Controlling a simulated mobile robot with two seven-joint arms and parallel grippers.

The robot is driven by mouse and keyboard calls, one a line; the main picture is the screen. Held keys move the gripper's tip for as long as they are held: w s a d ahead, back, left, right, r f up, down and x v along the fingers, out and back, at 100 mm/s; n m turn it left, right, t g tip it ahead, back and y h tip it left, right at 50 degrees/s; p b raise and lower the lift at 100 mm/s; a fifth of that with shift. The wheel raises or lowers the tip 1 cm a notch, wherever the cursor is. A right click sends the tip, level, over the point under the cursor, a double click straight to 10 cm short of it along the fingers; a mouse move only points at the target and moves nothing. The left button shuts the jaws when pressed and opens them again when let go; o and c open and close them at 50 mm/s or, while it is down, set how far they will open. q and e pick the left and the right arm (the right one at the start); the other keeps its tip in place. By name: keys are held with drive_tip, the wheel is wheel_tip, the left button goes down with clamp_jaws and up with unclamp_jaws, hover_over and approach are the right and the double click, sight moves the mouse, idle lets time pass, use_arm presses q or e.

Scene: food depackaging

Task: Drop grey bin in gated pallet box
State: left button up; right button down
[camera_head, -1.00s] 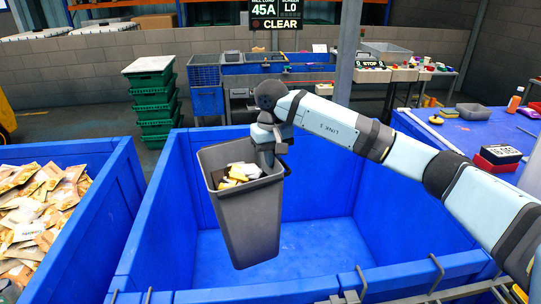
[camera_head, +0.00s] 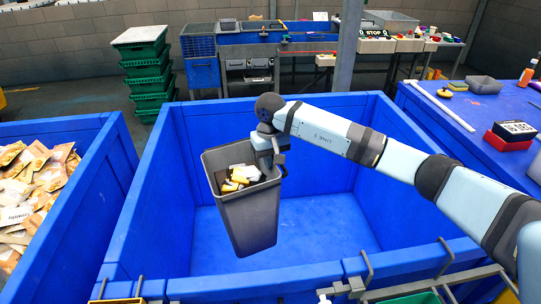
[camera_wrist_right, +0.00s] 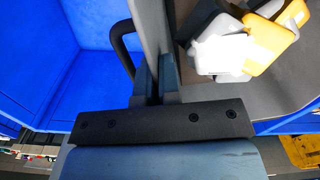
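The grey bin (camera_head: 250,217) hangs slightly tilted over the blue gated pallet box (camera_head: 148,197), with yellow, white and dark pieces inside. My right gripper (camera_head: 268,160) is at the bin's upper right rim. In the right wrist view the gripper's fingers (camera_wrist_right: 155,82) are closed on the bin's wall, and the bin's contents (camera_wrist_right: 245,45) show beside them. The visible floor of the pallet box is bare. My left gripper is not in view.
Another blue box (camera_head: 105,165) at the left holds many brown packets (camera_head: 35,180). Green stacked crates (camera_head: 148,80) stand behind. A blue table (camera_head: 480,115) with small items is at the right. Metal rails (camera_head: 430,280) run along the box's near edge.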

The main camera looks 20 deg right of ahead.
drive_tip(key=c, duration=1.2)
unclamp_jaws()
drive_tip(key=shift+c, duration=0.2)
wheel_tip(320, 180, up, 14)
drive_tip(key=b, duration=0.2)
drive_tip(key=shift+f, duration=0.2)
